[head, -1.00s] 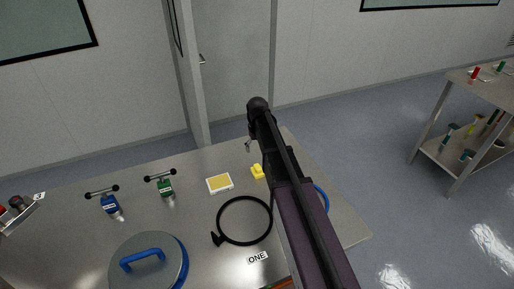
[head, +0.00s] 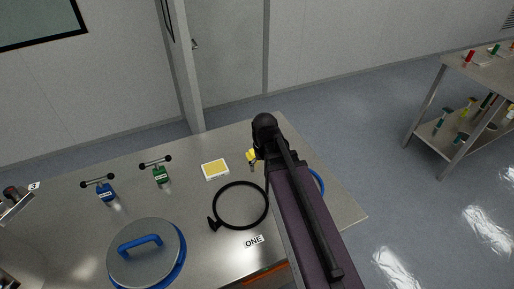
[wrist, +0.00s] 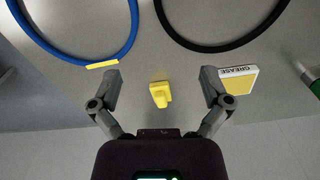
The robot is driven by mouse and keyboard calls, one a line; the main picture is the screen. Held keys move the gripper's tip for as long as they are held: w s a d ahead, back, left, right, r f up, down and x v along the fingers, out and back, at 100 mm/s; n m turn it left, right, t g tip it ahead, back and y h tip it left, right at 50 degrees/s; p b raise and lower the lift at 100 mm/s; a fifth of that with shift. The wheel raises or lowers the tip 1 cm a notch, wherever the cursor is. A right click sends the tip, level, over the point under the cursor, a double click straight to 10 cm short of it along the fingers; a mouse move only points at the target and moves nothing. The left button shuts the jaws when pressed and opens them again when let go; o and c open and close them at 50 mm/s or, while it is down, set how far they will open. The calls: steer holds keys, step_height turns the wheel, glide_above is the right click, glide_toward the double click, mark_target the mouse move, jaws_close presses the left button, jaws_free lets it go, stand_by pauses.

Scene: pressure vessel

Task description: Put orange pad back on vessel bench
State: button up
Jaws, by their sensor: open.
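An orange piece (head: 268,278) shows at the bench's front edge in the head view, partly behind my arm; I cannot tell whether it is the orange pad. The vessel bench (head: 205,255) is a grey metal top. My gripper (wrist: 161,86) is open and empty in the wrist view, its fingers spread wide. A small yellow block (wrist: 160,94) appears between the fingertips, on the bench beyond them, with no visible contact. The block also shows in the head view (head: 251,155), just left of my arm. The gripper is mostly hidden there by my arm.
A black ring (head: 240,229), a grease box (head: 214,169), blue and green T-handled tools (head: 106,193) (head: 160,175) and a round lid with blue handle (head: 146,262) are on the bench. A blue ring (wrist: 75,62) lies near the block. A shelf cart (head: 465,125) stands right.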

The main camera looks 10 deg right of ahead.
steer(key=s, duration=0.4)
steer(key=shift+s, duration=0.3)
